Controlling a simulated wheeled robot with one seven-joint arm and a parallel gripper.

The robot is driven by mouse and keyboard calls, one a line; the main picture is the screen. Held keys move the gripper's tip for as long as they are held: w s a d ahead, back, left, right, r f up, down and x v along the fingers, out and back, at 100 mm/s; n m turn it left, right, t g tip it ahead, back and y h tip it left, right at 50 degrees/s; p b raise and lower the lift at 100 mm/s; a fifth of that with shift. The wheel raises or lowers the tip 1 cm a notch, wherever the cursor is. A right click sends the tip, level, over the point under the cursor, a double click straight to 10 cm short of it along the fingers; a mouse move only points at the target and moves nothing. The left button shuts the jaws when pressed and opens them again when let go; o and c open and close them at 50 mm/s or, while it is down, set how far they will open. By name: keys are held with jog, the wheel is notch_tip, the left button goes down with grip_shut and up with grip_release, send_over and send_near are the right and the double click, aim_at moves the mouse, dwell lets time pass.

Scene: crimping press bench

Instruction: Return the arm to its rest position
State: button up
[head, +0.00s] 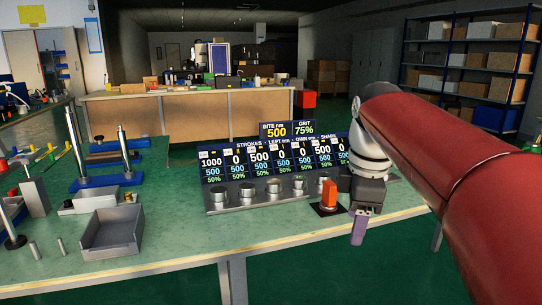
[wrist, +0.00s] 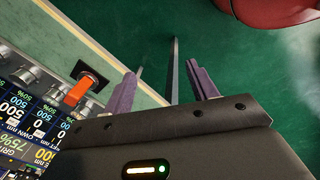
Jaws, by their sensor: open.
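My gripper (head: 360,228) hangs at the front right edge of the green bench, fingers pointing down, just right of an orange switch (head: 329,194) on a dark base. My red arm reaches in from the right side of the head view. In the wrist view, the two purple fingers of my gripper (wrist: 164,90) stand apart with nothing between them. The green floor and the bench edge show beyond them. The orange switch also shows in the wrist view (wrist: 77,91), left of the fingers and apart from them.
A control panel (head: 262,196) with several knobs and number displays stands left of my gripper. A grey open tray (head: 112,232), small pins and blue-based fixtures sit on the bench's left. The green bench (head: 180,215) has bare room between tray and panel. Shelving (head: 470,60) stands behind right.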

jog(key=s+f+m+t, duration=0.4)
jog(key=s+f+m, duration=1)
jog(key=s+m, duration=0.1)
jog(key=shift+s+f+m, duration=0.3)
jog(key=shift+s, duration=0.45)
jog(key=shift+a, duration=0.1)
